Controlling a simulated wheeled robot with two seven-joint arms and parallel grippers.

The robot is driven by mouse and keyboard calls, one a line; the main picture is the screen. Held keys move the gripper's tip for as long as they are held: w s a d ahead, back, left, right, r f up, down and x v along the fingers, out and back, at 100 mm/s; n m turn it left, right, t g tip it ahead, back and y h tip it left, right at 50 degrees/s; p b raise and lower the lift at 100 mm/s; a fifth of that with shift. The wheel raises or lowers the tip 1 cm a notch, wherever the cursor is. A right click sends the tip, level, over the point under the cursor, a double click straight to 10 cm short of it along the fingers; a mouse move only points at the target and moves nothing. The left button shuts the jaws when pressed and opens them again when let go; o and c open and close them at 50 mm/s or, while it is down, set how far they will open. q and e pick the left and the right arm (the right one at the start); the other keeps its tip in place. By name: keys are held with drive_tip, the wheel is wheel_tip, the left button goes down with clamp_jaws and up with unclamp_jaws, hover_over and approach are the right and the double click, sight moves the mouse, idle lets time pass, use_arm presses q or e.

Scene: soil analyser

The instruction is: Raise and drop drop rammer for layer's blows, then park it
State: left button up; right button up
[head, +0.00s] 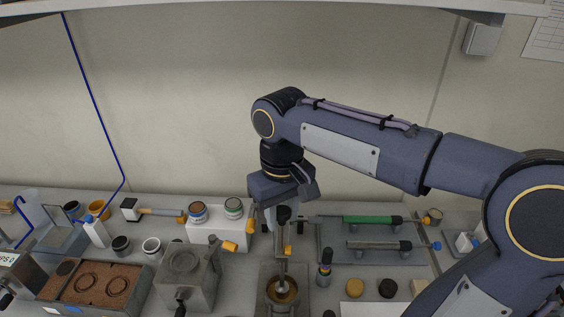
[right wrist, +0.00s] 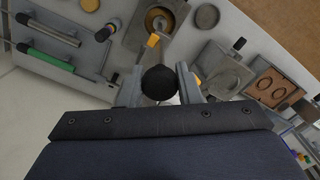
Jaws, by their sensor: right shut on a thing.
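The drop rammer (head: 282,262) stands upright over the round mould (head: 271,298), with a black knob on top and a thin rod below. Its lower end is at the mould's opening; I cannot tell whether it touches the soil inside. My right gripper (head: 283,208) is shut on the rammer at its top, from above. In the right wrist view the black knob (right wrist: 160,82) sits between the two fingers (right wrist: 160,88), with the mould (right wrist: 158,20) beyond it. My left gripper is in neither view.
A grey tray (head: 375,258) with green-handled and black-handled tools lies to the right. A grey metal block device (head: 187,283) and a soil tray (head: 95,290) stand to the left. A white box (head: 215,240) bears two tins. Small bottles and pucks stand close right of the mould.

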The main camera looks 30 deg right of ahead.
wheel_tip(320, 180, up, 8)
drive_tip(key=p, duration=0.7)
drive_tip(key=shift+r, duration=1.2)
drive_tip(key=o, duration=1)
